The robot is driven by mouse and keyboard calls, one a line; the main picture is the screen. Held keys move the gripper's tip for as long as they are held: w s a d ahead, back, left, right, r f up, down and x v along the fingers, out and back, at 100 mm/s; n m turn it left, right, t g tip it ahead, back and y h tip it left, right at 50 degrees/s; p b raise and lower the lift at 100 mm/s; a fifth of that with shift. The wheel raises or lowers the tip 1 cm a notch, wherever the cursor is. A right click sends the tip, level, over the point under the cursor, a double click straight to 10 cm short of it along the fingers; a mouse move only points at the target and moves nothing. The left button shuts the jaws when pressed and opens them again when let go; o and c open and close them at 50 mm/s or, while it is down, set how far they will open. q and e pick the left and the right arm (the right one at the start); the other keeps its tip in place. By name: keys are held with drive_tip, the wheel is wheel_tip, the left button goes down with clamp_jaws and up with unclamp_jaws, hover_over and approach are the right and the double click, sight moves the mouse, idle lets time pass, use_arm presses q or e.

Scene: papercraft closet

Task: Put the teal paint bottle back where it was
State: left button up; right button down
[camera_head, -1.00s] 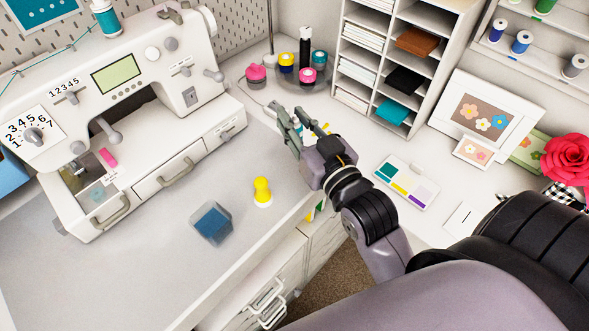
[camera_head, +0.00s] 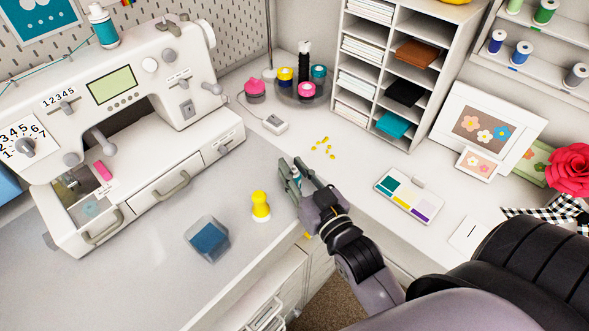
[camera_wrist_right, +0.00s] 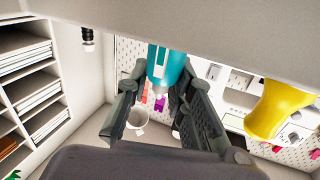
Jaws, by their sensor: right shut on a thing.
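The teal paint bottle (camera_wrist_right: 166,68) is between the fingers of my right gripper (camera_wrist_right: 162,74) in the right wrist view, with a white band at one end. In the head view my right gripper (camera_head: 298,180) is shut on it near the table's front edge, right of the yellow bottle-like piece (camera_head: 260,206). Only a small teal part of the bottle (camera_head: 296,176) shows there between the fingers. I cannot tell whether the bottle touches the tabletop. My left gripper is not in view.
A clear box with blue contents (camera_head: 208,240) stands left of the yellow piece. A sewing machine (camera_head: 120,90) fills the left. Yellow bits (camera_head: 323,148) and a colour palette (camera_head: 408,196) lie behind and right. A round stand (camera_head: 302,92) holds pots; paper shelves (camera_head: 395,60) are at the back.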

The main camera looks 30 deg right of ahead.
drive_tip(key=shift+f, duration=0.15)
drive_tip(key=c, duration=1.4)
unclamp_jaws()
drive_tip(key=shift+s+r+b, duration=0.2)
drive_tip(key=shift+s+b, duration=1.05)
drive_tip(key=shift+s, duration=4.75)
